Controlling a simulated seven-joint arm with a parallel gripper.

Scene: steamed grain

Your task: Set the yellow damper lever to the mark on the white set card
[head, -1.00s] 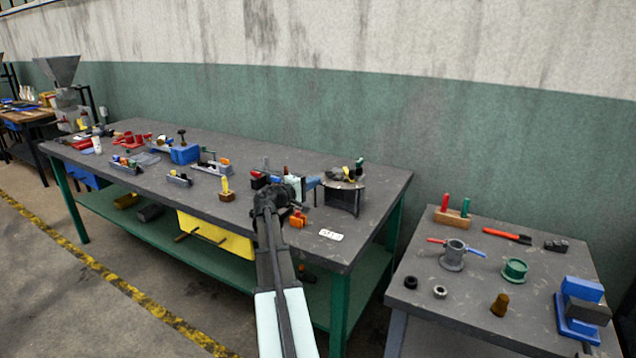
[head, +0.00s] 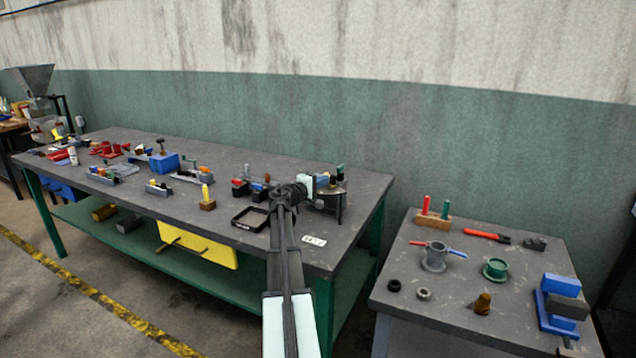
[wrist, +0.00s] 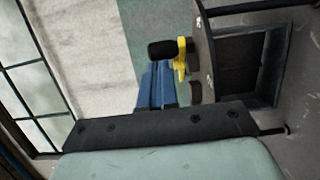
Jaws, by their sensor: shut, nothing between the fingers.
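A black square frame (head: 250,219) and a small wooden block with a yellow peg (head: 207,199) stand left of my arm. More parts crowd the table (head: 345,262) further left. A separate side table (head: 455,305) at right holds several tools.

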